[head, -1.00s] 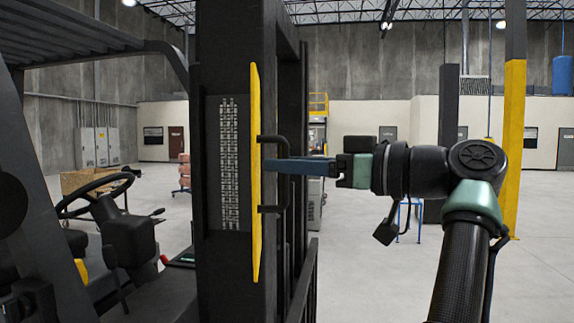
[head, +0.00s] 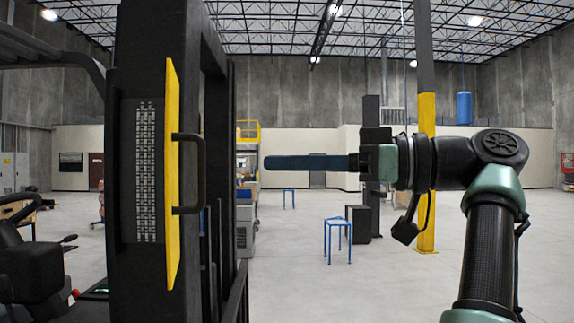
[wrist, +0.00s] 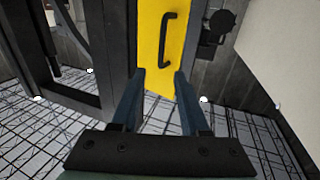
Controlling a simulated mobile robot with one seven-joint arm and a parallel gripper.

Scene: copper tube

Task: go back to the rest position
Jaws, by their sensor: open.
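My gripper (head: 268,163) is in the head view, level and pointing left, with its long blue-grey fingers apart from the forklift. In the wrist view my gripper (wrist: 159,74) is open, with nothing between its two fingers. A yellow panel (head: 172,240) with a black handle (head: 203,172) is on the forklift's dark mast, left of my fingertips. The panel (wrist: 149,50) and its handle (wrist: 168,35) also show in the wrist view, beyond the fingertips. A clear gap lies between fingertips and handle. No copper tube is visible.
The forklift mast (head: 140,60) stands close on the left. Blue stools (head: 338,238) and a dark box (head: 359,222) stand on the floor farther back.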

